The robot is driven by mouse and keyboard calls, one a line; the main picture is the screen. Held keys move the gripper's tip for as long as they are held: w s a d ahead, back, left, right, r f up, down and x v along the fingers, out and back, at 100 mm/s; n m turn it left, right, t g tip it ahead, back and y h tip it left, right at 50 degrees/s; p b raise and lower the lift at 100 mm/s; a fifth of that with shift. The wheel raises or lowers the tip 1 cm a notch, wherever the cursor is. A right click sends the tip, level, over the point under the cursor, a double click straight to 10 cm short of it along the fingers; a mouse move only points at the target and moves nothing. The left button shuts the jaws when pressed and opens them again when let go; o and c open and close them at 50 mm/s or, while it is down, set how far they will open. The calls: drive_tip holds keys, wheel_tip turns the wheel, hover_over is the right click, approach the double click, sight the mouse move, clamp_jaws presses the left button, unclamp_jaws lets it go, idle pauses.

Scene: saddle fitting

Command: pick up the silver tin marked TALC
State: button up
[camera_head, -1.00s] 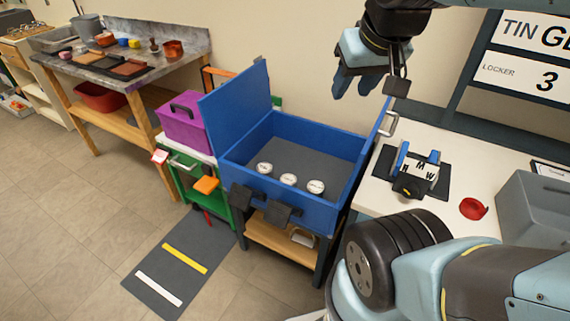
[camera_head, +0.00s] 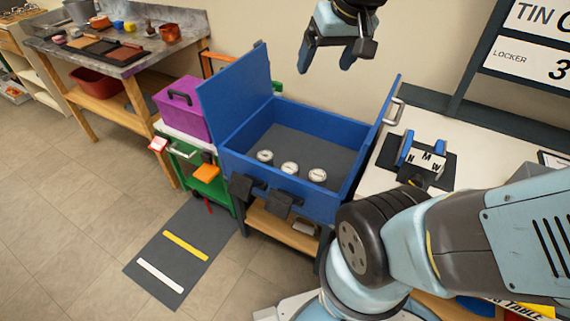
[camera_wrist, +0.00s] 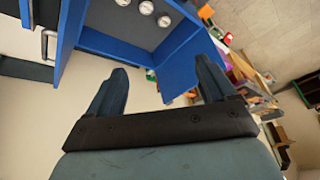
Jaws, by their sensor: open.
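Three small round tins with pale lids stand in a row on the grey floor of an open blue chest (camera_head: 330,207): a left tin (camera_head: 265,156), a middle tin (camera_head: 289,168) and a right tin (camera_head: 317,175). Their lid markings are too small to read, so I cannot tell which is TALC. The tins also show at the top of the wrist view (camera_wrist: 146,7). My gripper (camera_head: 327,62) is open and empty, high above the back of the chest and well apart from the tins. Its two fingers also show spread in the wrist view (camera_wrist: 162,70).
The chest's raised blue panels (camera_head: 235,95) stand up at its left and right. A purple box (camera_head: 182,108) stands on a green cart to the left. A white bench (camera_head: 385,178) at the right bears a small block lettered N, M, W (camera_head: 424,160). A dark mat (camera_head: 180,255) lies on the floor.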

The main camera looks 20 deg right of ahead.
drive_tip(key=shift+o, duration=1.2)
drive_tip(key=w+a+f+g+y, duration=0.1)
drive_tip(key=w+f, duration=0.5)
drive_tip(key=w, duration=0.4)
drive_tip(key=shift+a+f+g, duration=0.15)
drive_tip(key=shift+a+g, duration=0.1)
drive_tip(key=shift+g, duration=0.05)
drive_tip(key=g+h, duration=0.2)
drive_tip(key=g, duration=0.1)
hover_over(290, 167)
wheel_tip(290, 167, down, 38)
wheel_tip(290, 167, down, 8)
drive_tip(key=shift+w, duration=0.15)
drive_tip(key=shift+s+a+f, duration=0.1)
drive_tip(key=shift+f, duration=1.25)
drive_tip(key=shift+s+f, duration=0.1)
drive_tip(key=shift+f, duration=1.2)
drive_tip(key=shift+c, duration=0.5)
drive_tip(key=c, duration=1)
